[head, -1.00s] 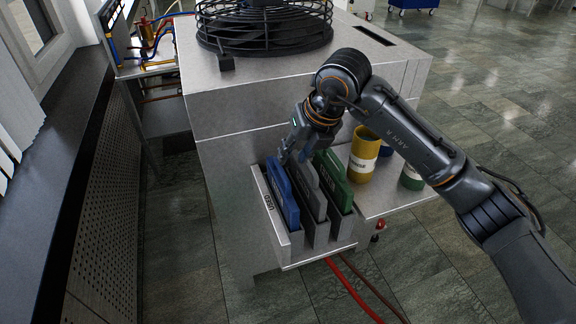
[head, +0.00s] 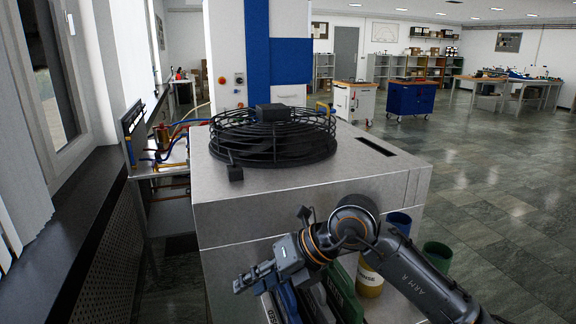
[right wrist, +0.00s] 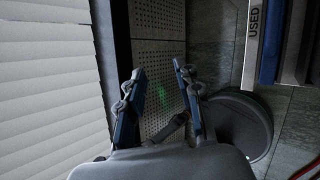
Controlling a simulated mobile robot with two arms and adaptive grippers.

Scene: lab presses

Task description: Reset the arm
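My right arm (head: 415,275) comes in from the lower right of the head view. Its gripper (head: 241,285) points left, in front of the press's near side. In the right wrist view the two fingers of this gripper (right wrist: 158,70) stand apart with nothing between them. Blue (head: 287,303), grey (head: 316,303) and green (head: 346,296) binder-like slabs stand below and to the right of the gripper in the head view, partly hidden by the arm. My left arm and gripper are not in view.
The grey press (head: 310,205) carries a black fan cage (head: 272,140). A yellow can (head: 370,278), a blue cup (head: 399,222) and a green cup (head: 437,256) stand by the arm. A window sill (head: 80,215) runs along the left. Open floor (head: 495,215) lies right.

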